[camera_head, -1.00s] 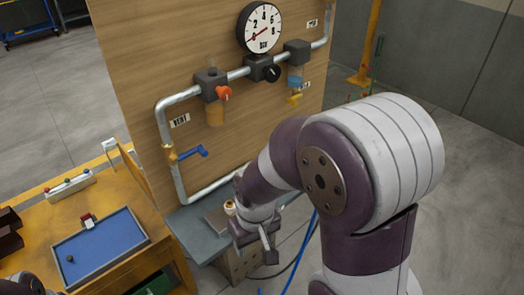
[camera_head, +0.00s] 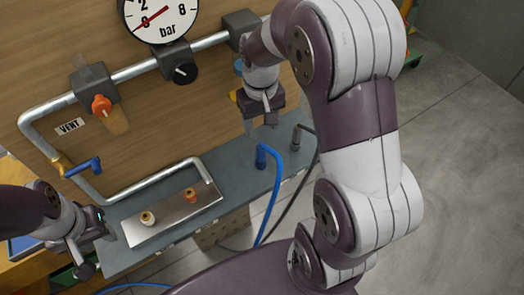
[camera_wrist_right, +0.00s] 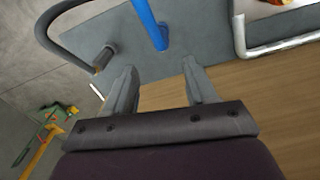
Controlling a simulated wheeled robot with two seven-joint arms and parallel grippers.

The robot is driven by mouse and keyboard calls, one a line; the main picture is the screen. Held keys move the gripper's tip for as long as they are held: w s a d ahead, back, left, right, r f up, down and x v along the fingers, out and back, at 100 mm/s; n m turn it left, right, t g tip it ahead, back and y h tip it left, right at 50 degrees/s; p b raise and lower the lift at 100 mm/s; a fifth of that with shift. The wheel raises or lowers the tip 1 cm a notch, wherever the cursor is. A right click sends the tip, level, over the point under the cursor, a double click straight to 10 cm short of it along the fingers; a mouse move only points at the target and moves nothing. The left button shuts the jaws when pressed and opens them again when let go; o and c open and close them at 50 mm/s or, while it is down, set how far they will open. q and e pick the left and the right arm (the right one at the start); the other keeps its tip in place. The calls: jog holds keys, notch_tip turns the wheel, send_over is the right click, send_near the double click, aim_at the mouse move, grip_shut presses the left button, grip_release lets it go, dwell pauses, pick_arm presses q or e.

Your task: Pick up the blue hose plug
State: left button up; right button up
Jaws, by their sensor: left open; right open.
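The blue hose plug (camera_head: 262,156) stands upright on the grey shelf, with its blue hose (camera_head: 272,205) hanging over the front edge. In the right wrist view the blue hose plug (camera_wrist_right: 161,38) is beyond the fingertips, roughly between them in the picture. My right gripper (camera_head: 258,122) is open and empty, above and behind the plug and apart from it; its two fingers show in the right wrist view (camera_wrist_right: 160,82). My left gripper (camera_head: 78,255) is open at the lower left, by the left end of the shelf, far from the plug.
A dark hose plug (camera_head: 297,137) stands right of the blue one. A metal plate (camera_head: 172,215) with two small fittings lies on the shelf (camera_head: 235,187) to the left. The panel behind carries pipes, a pressure gauge (camera_head: 160,15), an orange-knobbed valve (camera_head: 101,104) and a blue-handled valve (camera_head: 82,168).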

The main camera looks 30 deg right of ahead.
aim_at(261, 146)
jog(key=f, duration=0.7)
jog(key=f+p, duration=0.1)
jog(key=f, duration=0.2)
jog(key=shift+s+a+f, duration=0.15)
jog(key=shift+s+f, duration=0.1)
jog(key=shift+f, duration=0.05)
grip_shut()
